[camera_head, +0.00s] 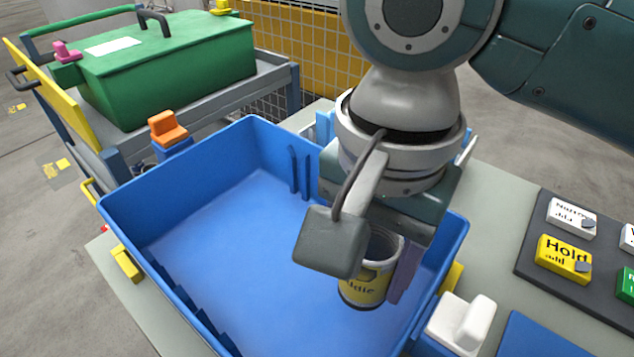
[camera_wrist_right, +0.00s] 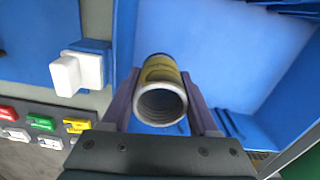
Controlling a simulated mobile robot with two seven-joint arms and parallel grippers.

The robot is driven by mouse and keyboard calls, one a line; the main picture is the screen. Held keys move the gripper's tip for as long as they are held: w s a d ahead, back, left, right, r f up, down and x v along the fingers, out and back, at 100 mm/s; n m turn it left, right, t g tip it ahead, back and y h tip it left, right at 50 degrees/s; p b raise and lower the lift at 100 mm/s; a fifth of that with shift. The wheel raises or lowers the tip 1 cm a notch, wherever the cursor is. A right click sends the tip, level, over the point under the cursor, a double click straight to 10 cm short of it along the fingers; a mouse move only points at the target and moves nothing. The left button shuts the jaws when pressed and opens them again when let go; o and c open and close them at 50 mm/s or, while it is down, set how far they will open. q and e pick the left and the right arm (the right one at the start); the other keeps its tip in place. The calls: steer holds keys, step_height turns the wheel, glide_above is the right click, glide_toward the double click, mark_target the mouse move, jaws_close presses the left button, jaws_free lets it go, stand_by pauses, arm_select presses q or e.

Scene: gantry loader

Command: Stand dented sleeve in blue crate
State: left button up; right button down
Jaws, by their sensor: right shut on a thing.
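The sleeve (camera_head: 369,285) is a short grey-and-yellow tube with dark lettering. Its open end faces up toward the wrist camera, and no dent can be made out. My right gripper (camera_head: 385,272) is shut on the sleeve. The right wrist view shows the sleeve (camera_wrist_right: 160,92) between the two purple-grey fingers of my right gripper (camera_wrist_right: 162,100). The blue crate (camera_head: 165,185) is open and its visible floor is bare. The sleeve is over the right part of the crate; whether it touches the floor cannot be told. My left gripper is not in view.
A white-handled clamp (camera_head: 460,322) stands at the crate's right side, and an orange one (camera_head: 167,128) at its far left. A dark panel of labelled blocks (camera_head: 590,265) lies at right. A green lidded box (camera_head: 165,65) sits on a cart behind.

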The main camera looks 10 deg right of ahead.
mark_target(373, 239)
step_height(373, 239, down, 9)
steer(key=shift+r+b, duration=0.15)
steer(key=shift+b, duration=0.95)
steer(key=shift+c, duration=0.7)
jaws_free()
step_height(373, 239, up, 12)
steer(key=p, duration=0.3)
steer(key=shift+r+p, duration=0.1)
steer(key=shift+p, duration=0.25)
